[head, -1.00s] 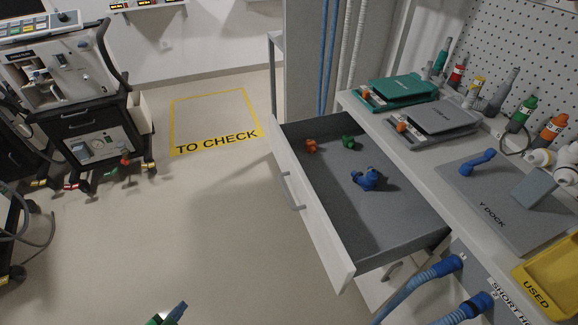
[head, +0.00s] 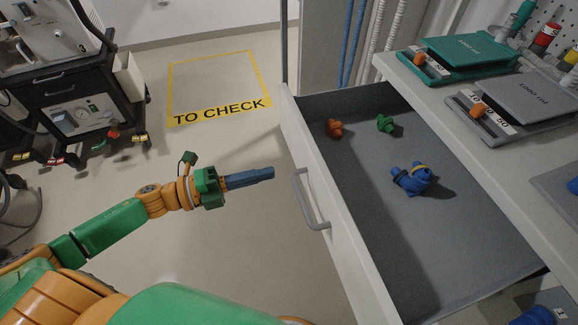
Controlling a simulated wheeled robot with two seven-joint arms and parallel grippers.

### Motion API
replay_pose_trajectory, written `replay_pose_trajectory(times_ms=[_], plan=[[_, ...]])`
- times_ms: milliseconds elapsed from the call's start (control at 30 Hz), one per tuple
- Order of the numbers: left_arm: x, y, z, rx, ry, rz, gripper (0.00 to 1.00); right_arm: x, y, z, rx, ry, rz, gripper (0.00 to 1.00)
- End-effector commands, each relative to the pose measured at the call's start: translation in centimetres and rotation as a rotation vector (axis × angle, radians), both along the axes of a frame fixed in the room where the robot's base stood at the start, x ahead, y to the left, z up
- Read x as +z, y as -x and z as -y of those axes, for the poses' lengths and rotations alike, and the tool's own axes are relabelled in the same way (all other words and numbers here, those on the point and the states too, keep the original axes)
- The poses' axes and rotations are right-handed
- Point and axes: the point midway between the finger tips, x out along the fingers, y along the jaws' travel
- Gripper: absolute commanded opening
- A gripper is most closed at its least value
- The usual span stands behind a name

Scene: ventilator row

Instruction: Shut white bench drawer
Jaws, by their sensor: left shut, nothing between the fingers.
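The white bench drawer (head: 352,250) is pulled well out from the bench, with its grey inside showing. A grey bar handle (head: 310,202) is on its front face. My left gripper (head: 271,173) is shut and empty. In the picture it is just left of the drawer front, near the upper end of the handle, with a small gap between. My right gripper is not in view.
A wheeled machine cart (head: 75,95) stands at the left. The floor before the drawer is open, with a yellow "TO CHECK" square (head: 220,110) beyond.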

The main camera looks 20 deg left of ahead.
Motion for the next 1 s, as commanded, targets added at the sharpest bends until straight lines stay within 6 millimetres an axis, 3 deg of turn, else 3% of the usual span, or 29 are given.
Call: replay_pose_trajectory(times_ms=[100,300,1000], plan=[[0.2,-1.4,2.1,0.000,0.004,0.005,0.00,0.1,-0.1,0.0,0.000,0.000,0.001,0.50],[0.1,-3.0,4.3,0.002,0.002,0.000,0.00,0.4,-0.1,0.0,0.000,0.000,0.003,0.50],[0.0,-3.9,5.6,0.002,0.002,-0.001,0.00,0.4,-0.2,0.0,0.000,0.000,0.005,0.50]])
